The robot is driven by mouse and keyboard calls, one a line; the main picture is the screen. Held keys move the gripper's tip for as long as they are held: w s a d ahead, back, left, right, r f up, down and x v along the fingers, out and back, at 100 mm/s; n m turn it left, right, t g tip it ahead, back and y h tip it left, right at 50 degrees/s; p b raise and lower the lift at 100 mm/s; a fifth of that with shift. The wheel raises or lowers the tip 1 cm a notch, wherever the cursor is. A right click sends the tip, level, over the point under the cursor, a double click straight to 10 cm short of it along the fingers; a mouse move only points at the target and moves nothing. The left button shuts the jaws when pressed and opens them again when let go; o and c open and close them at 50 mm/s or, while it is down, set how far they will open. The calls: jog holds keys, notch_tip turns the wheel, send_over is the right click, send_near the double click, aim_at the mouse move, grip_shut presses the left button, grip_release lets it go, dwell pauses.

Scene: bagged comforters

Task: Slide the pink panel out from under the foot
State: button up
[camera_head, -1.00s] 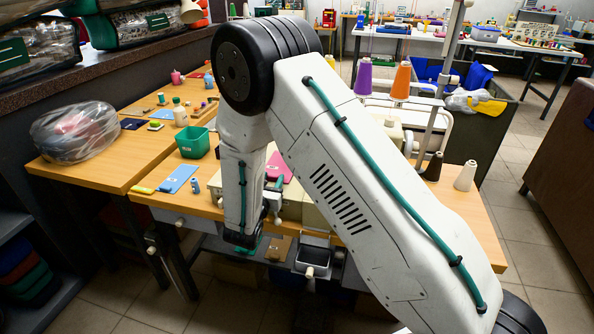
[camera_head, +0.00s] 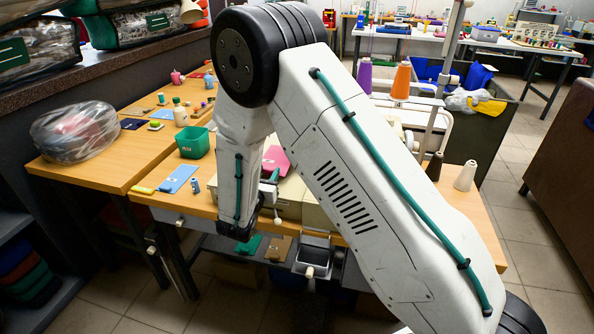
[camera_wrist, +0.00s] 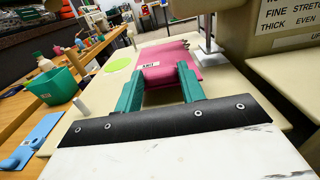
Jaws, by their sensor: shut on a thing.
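The pink panel (camera_wrist: 168,58) lies flat on the pale sewing machine bed (camera_wrist: 111,97) in the wrist view, with a small white label on it. It also shows beside my arm in the head view (camera_head: 275,158). My gripper (camera_wrist: 159,82) has teal fingers and is shut on the near edge of the pink panel. The metal presser foot (camera_wrist: 209,40) stands at the panel's far right edge. I cannot tell whether the panel is still under it. In the head view my arm hides most of the machine.
A green bin (camera_head: 194,143), a blue sheet (camera_head: 178,178) and a white bottle (camera_head: 180,113) are on the wooden table to the left. A light green disc (camera_wrist: 119,64) lies left of the panel. Orange (camera_head: 401,82) and purple thread cones stand behind the arm.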

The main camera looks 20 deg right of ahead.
jog(key=shift+r, duration=2.9)
